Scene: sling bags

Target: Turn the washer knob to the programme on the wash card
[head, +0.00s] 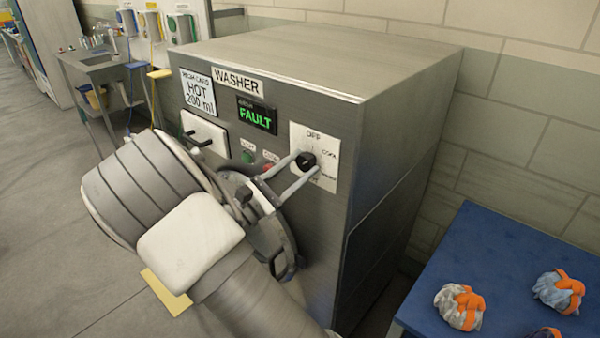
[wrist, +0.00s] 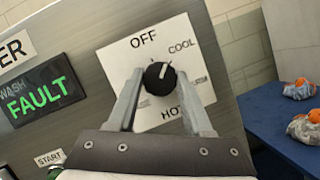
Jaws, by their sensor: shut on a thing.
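The black washer knob (head: 306,161) is on a white dial plate on the washer front; it also shows in the wrist view (wrist: 159,77). Its white mark points up and slightly right, nearer COOL than OFF. HOT is at the bottom of the dial; another label on the right is hard to read. My gripper (wrist: 159,82) is shut on the knob, one finger on each side. The wash card (head: 199,93) at the washer's upper left reads HOT, 200 ml. The display (head: 257,115) shows FAULT in green.
A green START button (head: 248,157) and a red button (head: 270,156) sit left of the dial. The round door (head: 268,235) is below, partly hidden by my arm. A blue table (head: 500,240) with several bundles stands at the right. A sink (head: 100,60) is at the far left.

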